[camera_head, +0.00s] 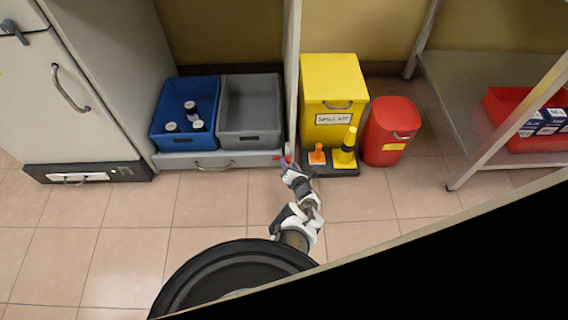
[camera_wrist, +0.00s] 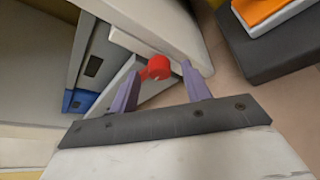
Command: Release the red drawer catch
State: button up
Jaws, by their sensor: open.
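The red drawer catch (camera_wrist: 157,67) is a small round red knob at the end of the drawer front. In the wrist view it sits between the two purple fingers of my gripper (camera_wrist: 161,72), closer to the left finger; whether it touches that finger I cannot tell. The gripper is open. In the head view my gripper (camera_head: 287,163) is low at the right end of the grey drawer (camera_head: 180,161), where it largely hides the catch. The drawer has a handle (camera_head: 213,166) and carries a blue bin (camera_head: 170,142) with several dark bottles and a grey bin (camera_head: 249,138).
A pale upright post (camera_head: 292,70) stands right beside the catch. The tiled floor (camera_head: 130,240) in front is clear.

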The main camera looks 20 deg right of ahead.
jog(key=shift+w, duration=0.2)
jog(key=c, duration=1)
jog(key=shift+m+y+b, duration=0.3)
jog(key=shift+m+b, duration=0.2)
jog(key=shift+b, duration=0.15)
jog(key=o, duration=1)
jog(key=shift+f, duration=0.1)
